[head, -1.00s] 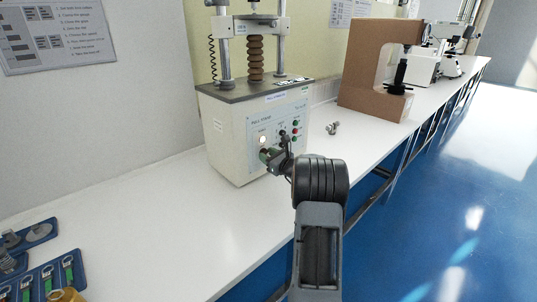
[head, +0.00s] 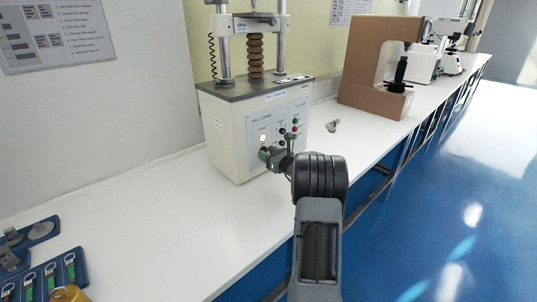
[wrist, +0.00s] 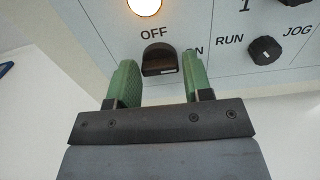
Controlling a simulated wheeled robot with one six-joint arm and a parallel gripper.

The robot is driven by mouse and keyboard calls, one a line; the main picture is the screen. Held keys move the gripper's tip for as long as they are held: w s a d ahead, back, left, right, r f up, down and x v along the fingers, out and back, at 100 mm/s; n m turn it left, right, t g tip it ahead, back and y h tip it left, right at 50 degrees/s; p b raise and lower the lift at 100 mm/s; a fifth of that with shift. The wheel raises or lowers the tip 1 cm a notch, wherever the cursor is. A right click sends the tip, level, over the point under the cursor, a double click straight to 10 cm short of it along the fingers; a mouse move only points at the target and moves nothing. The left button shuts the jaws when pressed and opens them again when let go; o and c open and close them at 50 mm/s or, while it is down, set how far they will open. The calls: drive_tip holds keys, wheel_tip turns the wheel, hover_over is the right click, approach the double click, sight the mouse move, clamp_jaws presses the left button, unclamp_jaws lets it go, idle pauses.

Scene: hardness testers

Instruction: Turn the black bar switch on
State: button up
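The black bar switch (wrist: 159,60) is on the light front panel of the pull stand tester (head: 228,140). In the wrist view it stands just below the word OFF, and the word ON to its right is partly hidden by a finger. My gripper (wrist: 160,78) is open, with one green finger on each side of the switch. Gaps show between the switch and both fingers, so neither visibly touches it. In the head view my gripper (head: 269,154) is at the lower part of the panel and hides the switch.
A round lamp (wrist: 144,5) glows above the switch. A black RUN/JOG knob (wrist: 265,50) is to the right. A small metal part (head: 332,126) and a brown tester (head: 373,95) stand farther along the white bench (head: 140,215). Tools lie at the lower left.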

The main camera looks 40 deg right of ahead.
drive_tip(key=o, duration=0.3)
drive_tip(key=s+d, duration=0.2)
drive_tip(key=s, duration=1.1)
drive_tip(key=shift+s, duration=0.35)
